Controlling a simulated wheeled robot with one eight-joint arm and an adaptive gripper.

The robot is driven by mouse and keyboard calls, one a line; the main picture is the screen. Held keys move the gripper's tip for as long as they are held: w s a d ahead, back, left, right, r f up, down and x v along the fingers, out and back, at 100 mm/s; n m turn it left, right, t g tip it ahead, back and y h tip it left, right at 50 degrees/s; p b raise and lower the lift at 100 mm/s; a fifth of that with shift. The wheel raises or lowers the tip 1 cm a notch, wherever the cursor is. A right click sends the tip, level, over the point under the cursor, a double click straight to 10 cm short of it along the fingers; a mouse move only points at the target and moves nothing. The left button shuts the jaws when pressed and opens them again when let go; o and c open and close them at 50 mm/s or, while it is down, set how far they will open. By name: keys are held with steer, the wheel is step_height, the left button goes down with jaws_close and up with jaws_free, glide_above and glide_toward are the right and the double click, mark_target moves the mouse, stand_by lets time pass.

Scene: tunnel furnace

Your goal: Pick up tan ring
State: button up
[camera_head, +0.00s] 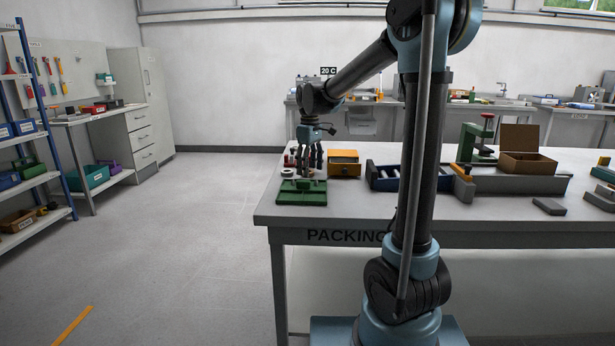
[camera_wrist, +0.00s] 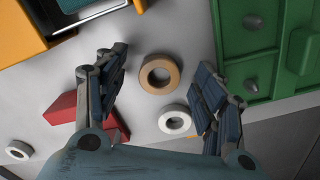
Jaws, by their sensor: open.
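The tan ring (camera_wrist: 159,90) lies flat on the grey table top in the wrist view, near the middle of the picture. My gripper (camera_wrist: 161,62) is open and above the table, with its two dark fingers on either side of the tan ring in the picture. Nothing is held between them. In the head view my gripper (camera_head: 309,157) points down over the left end of the packing table (camera_head: 262,212); I cannot make out the tan ring for certain there.
A white ring (camera_wrist: 163,122) lies just below the tan one, and another (camera_wrist: 18,143) at lower left. A red block (camera_wrist: 64,107) is partly behind the left finger. A green fixture (camera_wrist: 250,42) stands close on the right, an orange box (camera_wrist: 20,32) at upper left.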

steer(key=shift+f, duration=0.4)
steer(key=c, duration=1.1)
steer(key=shift+r, duration=0.15)
